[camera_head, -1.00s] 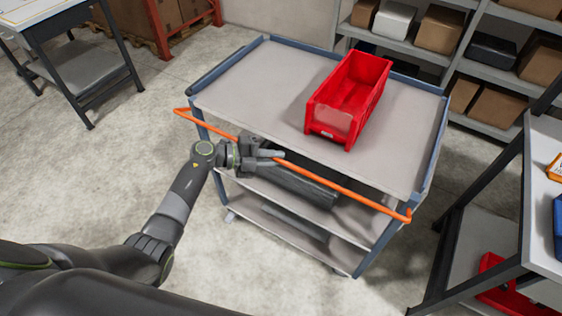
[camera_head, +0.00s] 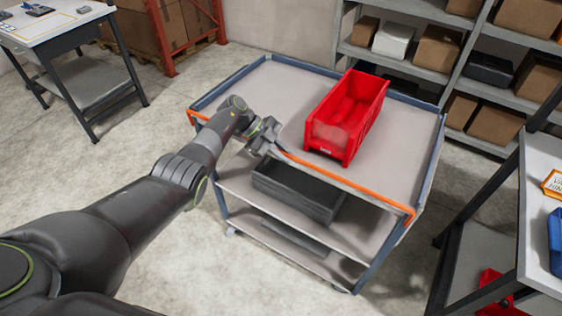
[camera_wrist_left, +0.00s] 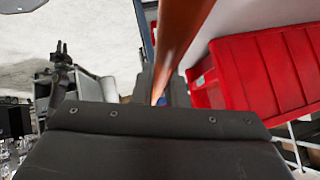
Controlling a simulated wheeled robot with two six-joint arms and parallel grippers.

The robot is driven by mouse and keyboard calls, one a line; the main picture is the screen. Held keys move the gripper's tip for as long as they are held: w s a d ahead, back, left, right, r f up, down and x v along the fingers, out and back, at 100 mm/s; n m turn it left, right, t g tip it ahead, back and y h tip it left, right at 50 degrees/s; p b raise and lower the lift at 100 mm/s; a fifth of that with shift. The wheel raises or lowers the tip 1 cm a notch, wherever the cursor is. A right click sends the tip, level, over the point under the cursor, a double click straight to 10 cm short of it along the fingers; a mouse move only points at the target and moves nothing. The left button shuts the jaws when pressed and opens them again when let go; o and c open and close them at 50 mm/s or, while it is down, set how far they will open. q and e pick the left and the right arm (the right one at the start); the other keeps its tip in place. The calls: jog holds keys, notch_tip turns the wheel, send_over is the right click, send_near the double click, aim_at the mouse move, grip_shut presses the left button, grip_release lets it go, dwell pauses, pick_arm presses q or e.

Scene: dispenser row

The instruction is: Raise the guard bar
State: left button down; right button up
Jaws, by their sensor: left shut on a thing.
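The orange guard bar (camera_head: 345,182) runs along the near edge of the grey cart's top shelf (camera_head: 262,95), at about the level of that shelf. Its left end is by the cart's left front corner and its right end by the right front corner. My left gripper (camera_head: 276,150) is shut on the bar near its middle. In the left wrist view the bar (camera_wrist_left: 180,40) runs away from between the jaws, whose tips are mostly hidden. My right gripper is not in view.
A red bin (camera_head: 347,115) stands on the top shelf just behind the bar; it also shows in the left wrist view (camera_wrist_left: 262,75). A dark grey bin (camera_head: 297,190) sits on the shelf below. A workbench (camera_head: 540,190) stands at the right.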

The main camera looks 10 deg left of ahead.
pick_arm(q)
jog(key=shift+w+d+f+g+b, duration=0.15)
jog(key=shift+w+g+b, duration=0.25)
jog(key=shift+b, duration=0.25)
jog(key=shift+n, duration=0.3)
jog(key=c, duration=1.5)
grip_release()
jog(key=shift+o, duration=0.2)
